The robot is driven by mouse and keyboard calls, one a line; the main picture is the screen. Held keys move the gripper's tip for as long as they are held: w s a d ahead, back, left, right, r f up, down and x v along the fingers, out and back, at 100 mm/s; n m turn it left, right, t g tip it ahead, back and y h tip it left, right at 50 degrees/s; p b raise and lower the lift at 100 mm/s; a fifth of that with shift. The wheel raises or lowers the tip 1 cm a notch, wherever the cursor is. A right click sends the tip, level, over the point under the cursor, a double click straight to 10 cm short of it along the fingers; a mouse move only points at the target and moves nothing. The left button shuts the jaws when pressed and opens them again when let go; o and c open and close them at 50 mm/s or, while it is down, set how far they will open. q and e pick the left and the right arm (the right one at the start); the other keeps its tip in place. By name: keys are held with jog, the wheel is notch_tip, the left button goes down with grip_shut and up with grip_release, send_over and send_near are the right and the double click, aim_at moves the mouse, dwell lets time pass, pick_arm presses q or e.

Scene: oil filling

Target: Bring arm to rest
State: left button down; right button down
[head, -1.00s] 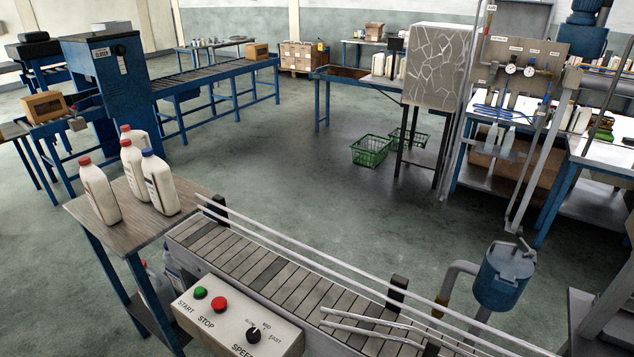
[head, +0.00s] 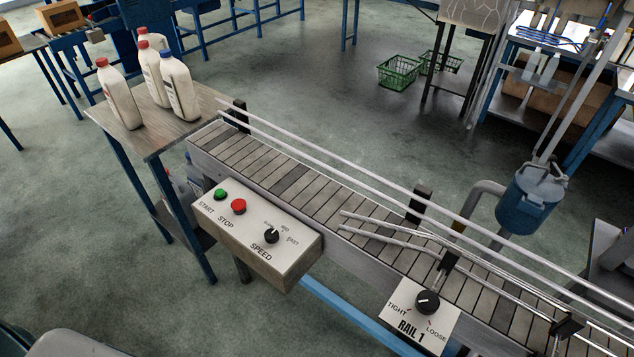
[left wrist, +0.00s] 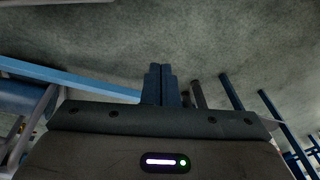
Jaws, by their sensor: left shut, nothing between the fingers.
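My left gripper (left wrist: 161,85) shows in the left wrist view with its two dark blue fingers together and nothing between them. It points out over the bare grey floor. A blue rail (left wrist: 70,80) and several blue legs show beyond it. Neither gripper shows in the head view. My right gripper is in no view.
A conveyor (head: 300,190) crosses the head view, with a START/STOP/SPEED panel (head: 262,228) and a RAIL 1 panel (head: 424,315) on its near side. Several white bottles (head: 179,88) stand on a small table (head: 205,105) at the left. Green baskets (head: 398,72) sit on the floor.

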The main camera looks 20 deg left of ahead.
pick_arm(q)
jog(key=s+f+g+b, duration=0.1)
jog(key=s+f+b, duration=0.1)
jog(key=s+f, duration=1.3)
notch_tip(320, 180, down, 2)
jog(key=shift+s+a+f+b, duration=0.1)
jog(key=shift+s+a+b, duration=0.1)
jog(key=shift+a+b, duration=0.15)
